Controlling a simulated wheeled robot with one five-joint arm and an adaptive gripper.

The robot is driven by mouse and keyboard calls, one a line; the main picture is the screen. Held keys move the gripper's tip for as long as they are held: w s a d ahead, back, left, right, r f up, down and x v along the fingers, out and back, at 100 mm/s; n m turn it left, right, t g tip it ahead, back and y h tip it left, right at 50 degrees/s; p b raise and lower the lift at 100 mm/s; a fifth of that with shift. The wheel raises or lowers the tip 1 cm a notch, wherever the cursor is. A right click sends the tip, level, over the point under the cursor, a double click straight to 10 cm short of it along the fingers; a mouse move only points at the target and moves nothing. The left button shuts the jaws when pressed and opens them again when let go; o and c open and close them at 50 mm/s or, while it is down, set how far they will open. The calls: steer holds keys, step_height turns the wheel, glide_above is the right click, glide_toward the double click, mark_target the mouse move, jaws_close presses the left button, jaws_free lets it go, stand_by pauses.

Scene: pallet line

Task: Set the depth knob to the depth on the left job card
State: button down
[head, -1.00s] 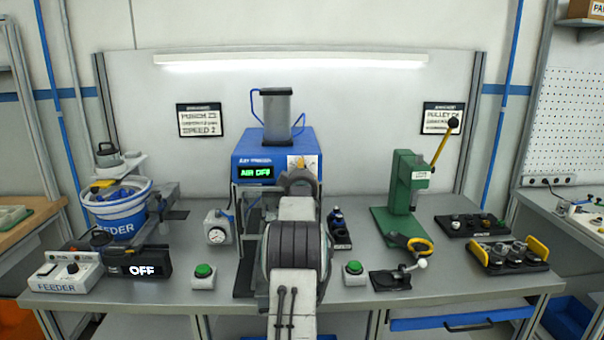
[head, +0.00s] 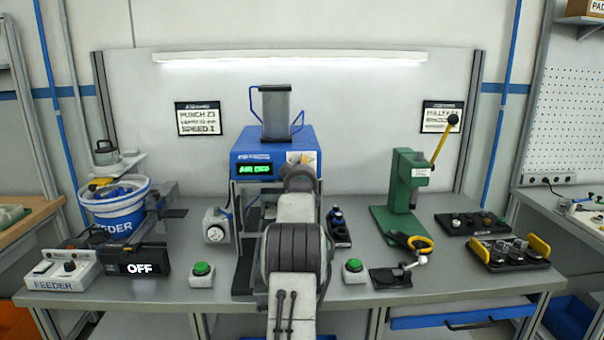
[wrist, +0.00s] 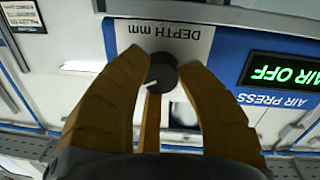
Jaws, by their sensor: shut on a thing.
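The depth knob (wrist: 162,72) is a dark round knob below the upside-down "DEPTH mm" label (wrist: 160,38) in the wrist view. My gripper (wrist: 165,75) is shut on the knob, one brown finger on each side. A light pointer mark shows at the knob's left side. In the head view my arm hides the knob, and part of its white dial plate (head: 310,158) shows on the blue press (head: 262,143). The left job card (head: 198,118) hangs on the back panel; it reads "PUNCH 23" and "SPEED 2", with a blurred middle line.
The press display (head: 254,169) reads "AIR OFF". A dial gauge (head: 216,228) and green buttons (head: 202,270) stand near the press. A green lever press (head: 405,190) stands right, a feeder bucket (head: 116,210) left. Another job card (head: 441,117) hangs right.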

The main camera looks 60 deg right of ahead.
steer(key=shift+w+a+r, duration=0.1)
steer(key=shift+r, duration=0.3)
steer(key=c, duration=1.2)
jaws_free()
steer(key=o, duration=0.4)
steer(key=shift+f, duration=0.25)
steer(key=v, duration=1.1)
steer(key=shift+s+a, duration=0.25)
steer(key=shift+a, duration=0.1)
